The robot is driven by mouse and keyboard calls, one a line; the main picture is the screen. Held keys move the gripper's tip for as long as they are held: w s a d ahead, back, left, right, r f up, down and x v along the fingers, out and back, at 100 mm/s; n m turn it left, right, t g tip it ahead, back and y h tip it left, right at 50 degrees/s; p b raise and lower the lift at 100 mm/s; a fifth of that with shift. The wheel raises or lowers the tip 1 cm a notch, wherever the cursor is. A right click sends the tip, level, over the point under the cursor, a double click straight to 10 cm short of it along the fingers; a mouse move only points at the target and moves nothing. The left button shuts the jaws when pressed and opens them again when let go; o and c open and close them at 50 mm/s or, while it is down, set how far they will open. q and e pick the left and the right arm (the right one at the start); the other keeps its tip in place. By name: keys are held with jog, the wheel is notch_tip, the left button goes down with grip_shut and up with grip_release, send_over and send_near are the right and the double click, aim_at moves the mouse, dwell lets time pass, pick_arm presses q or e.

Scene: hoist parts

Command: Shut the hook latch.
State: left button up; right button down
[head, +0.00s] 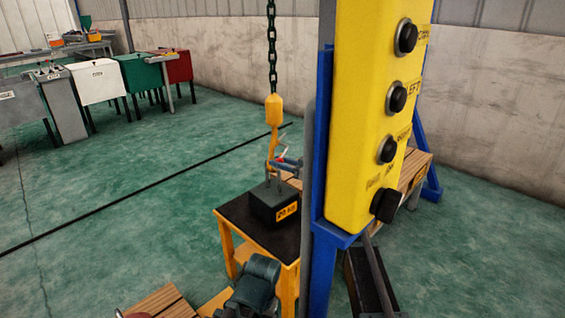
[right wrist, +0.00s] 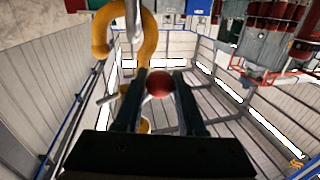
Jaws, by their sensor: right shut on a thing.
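The yellow hook (head: 274,128) hangs from a dark green chain (head: 271,45) above a black weight block (head: 272,205) in the head view. The block stands on a yellow table with a black top (head: 238,212). My right gripper (head: 281,161) is beside the hook's lower part, small and partly hidden by the post. In the right wrist view, my right gripper (right wrist: 160,80) is shut on a red ball knob (right wrist: 159,84), with a finger on each side. The hook's yellow curve (right wrist: 148,40) is just beyond, to the left. The latch's exact position is unclear. My left gripper is not in view.
A yellow push-button box (head: 365,110) on a blue post (head: 318,220) stands close in front and covers the area to the right of the hook. Benches and white, green and red cabinets (head: 98,82) stand far back left.

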jog(key=shift+r, duration=0.1)
dwell(0.8)
jog(key=m, duration=0.1)
jog(key=r+m, duration=0.1)
jog(key=m, duration=0.1)
jog(key=s+a+r+m, duration=0.1)
jog(key=shift+m+t+p, duration=0.35)
jog(key=shift+m+t, duration=0.05)
notch_tip(320, 180, up, 5)
jog(key=m+t+p, duration=0.1)
jog(key=m, duration=0.4)
jog(key=m+t+p, duration=0.1)
jog(key=m, duration=0.4)
jog(key=shift+p, duration=0.3)
jog(key=shift+w+d+r+m+t+h+p, duration=0.15)
jog(key=shift+r+m+t+p, duration=0.1)
jog(key=shift+m, duration=0.6)
jog(key=shift+w+d+r+m+t+h+p, duration=0.1)
jog(key=shift+w+d+r+m+t+p, duration=0.15)
jog(key=shift+m, duration=0.65)
jog(key=shift+w+d+r+m+t+h+p, duration=0.1)
jog(key=shift+r+m+t+h+p, duration=0.15)
jog(key=shift+m, duration=0.6)
jog(key=shift+w+r, duration=0.1)
jog(key=c, duration=0.5)
grip_release()
